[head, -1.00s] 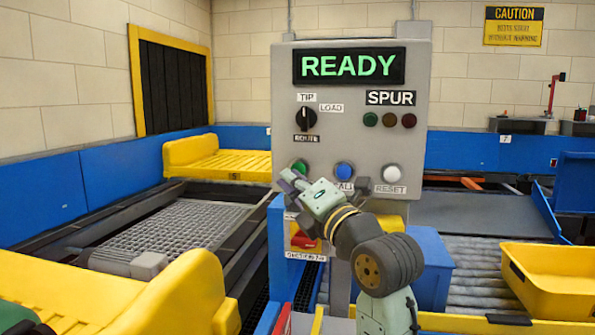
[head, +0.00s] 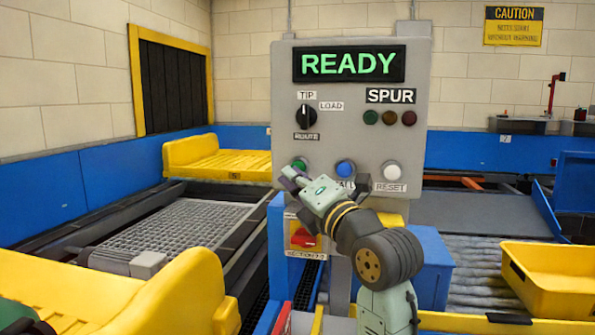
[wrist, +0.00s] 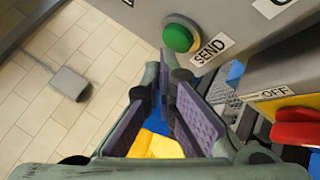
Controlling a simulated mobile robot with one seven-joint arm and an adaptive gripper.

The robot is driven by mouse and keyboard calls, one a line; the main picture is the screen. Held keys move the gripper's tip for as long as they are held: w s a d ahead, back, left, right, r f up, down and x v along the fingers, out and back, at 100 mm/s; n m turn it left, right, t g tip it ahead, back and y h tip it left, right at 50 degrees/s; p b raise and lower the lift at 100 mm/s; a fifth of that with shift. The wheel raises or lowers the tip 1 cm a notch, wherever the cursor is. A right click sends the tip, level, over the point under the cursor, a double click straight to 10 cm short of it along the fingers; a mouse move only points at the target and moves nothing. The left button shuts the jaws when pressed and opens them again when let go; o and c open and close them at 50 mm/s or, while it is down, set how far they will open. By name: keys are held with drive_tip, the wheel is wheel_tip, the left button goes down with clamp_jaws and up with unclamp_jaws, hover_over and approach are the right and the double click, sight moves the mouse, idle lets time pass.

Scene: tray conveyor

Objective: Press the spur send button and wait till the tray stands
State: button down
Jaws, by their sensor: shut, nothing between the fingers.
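The green send button (head: 300,164) sits on the grey control panel (head: 350,130), left of a blue and a white button. In the wrist view the green button (wrist: 180,36) stands out from the panel beside its SEND label (wrist: 210,50). My gripper (head: 290,178) is shut and empty, just below and in front of the button; contact cannot be made out. The display (head: 349,65) reads READY in green. The three SPUR lamps (head: 389,118) look dim. A yellow tray (head: 225,165) stands at the back left, beyond the grey grid.
A red switch (head: 305,238) on a yellow plate sits below the panel. A yellow bin (head: 550,280) stands on the rollers at right, and a blue box (head: 433,270) stands behind my arm. A large yellow tray-like piece (head: 140,300) fills the front left.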

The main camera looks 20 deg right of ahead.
drive_tip(key=shift+w+d, duration=0.3)
drive_tip(key=shift+w, duration=0.2)
idle(0.8)
drive_tip(key=shift+s, duration=0.1)
drive_tip(key=shift+s+a+b, duration=0.5)
drive_tip(key=shift+s+b, duration=0.1)
drive_tip(key=shift+s, duration=0.1)
